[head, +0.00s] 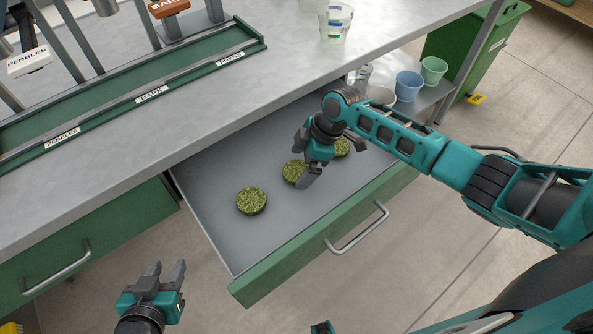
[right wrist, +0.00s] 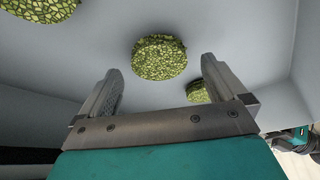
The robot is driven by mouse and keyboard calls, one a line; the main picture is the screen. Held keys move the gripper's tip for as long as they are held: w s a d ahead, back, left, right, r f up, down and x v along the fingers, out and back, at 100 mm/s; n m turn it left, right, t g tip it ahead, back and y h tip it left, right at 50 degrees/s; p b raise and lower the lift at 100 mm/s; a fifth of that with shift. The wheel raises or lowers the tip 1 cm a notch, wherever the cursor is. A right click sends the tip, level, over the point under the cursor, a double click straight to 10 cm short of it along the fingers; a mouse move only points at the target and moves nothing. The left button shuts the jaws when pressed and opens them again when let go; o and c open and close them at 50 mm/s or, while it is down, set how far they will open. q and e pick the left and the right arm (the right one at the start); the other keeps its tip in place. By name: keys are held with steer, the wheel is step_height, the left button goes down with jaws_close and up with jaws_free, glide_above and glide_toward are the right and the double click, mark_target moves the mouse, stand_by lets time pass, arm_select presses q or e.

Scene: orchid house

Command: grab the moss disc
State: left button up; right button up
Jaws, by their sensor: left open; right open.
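Three green moss discs lie in a row on the floor of the open drawer (head: 215,178): a left one (head: 251,201), a middle one (head: 294,172) and a right one (head: 341,147) partly hidden by my right gripper. My right gripper (head: 333,166) is open and empty over the drawer, above the middle and right discs. In the right wrist view one moss disc (right wrist: 159,57) shows between and beyond the open fingertips; another (right wrist: 198,92) is partly behind the right finger, and a third (right wrist: 40,8) is at the top left. My left gripper (head: 163,271) is open and empty, outside the drawer at the lower left.
The grey bench top (head: 262,80) overhangs the drawer's back. The drawer's green front (head: 320,240) with its handle (head: 357,229) borders the near side. A blue pot (head: 408,86) and a green pot (head: 433,70) stand on a shelf at right. A labelled green rack (head: 150,88) is on the bench.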

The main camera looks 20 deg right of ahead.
steer(key=shift+w+a+f, duration=0.1)
steer(key=shift+a+f, duration=0.15)
steer(key=shift+f, duration=0.35)
steer(key=c, duration=1.1)
steer(key=shift+r, duration=0.1)
